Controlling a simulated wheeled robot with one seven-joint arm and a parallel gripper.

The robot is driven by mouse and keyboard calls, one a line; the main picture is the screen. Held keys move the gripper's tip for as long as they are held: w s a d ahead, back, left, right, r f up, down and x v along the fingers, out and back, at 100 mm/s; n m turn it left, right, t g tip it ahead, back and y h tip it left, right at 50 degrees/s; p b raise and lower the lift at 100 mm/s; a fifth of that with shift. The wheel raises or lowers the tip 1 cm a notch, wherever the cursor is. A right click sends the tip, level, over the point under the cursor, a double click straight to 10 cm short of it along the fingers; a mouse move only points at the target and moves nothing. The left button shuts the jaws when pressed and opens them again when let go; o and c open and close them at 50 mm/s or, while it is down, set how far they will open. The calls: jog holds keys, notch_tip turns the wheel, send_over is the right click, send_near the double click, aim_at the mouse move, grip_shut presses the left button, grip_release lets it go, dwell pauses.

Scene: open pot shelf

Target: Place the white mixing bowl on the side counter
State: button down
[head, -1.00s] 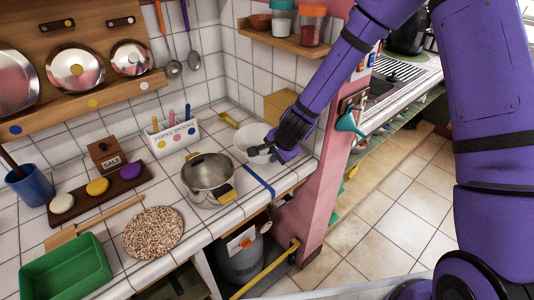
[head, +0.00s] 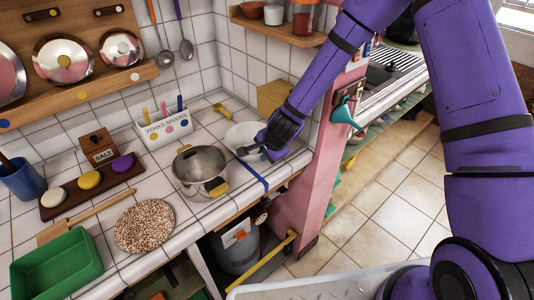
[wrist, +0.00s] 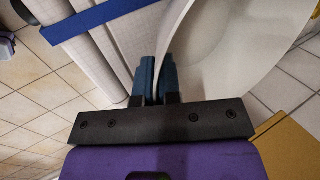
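The white mixing bowl (head: 243,136) stands on the white tiled counter, behind and right of the steel pot. My gripper (head: 250,150) is at its near right rim and partly hides it. In the wrist view the blue fingertips (wrist: 155,78) sit close together, one on each side of the thin wall of the bowl (wrist: 230,50), and look shut on it. The bowl appears to rest on the tiles. Another counter (head: 385,85), with a ridged drainer and dark sink, lies beyond the pink partition at right; I cannot tell whether it is the side counter.
The steel pot (head: 200,170) and a blue strip (head: 252,175) are near the bowl. The pink partition (head: 315,185) stands right of it. A shelf with jars (head: 280,32) hangs above. Tiled floor is open at right.

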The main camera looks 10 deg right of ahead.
jog(key=shift+f, duration=0.15)
jog(key=c, duration=1.3)
grip_release()
jog(key=shift+s+d+r, duration=0.1)
jog(key=shift+r, duration=0.4)
jog(key=v, duration=1.1)
jog(key=shift+r, duration=0.2)
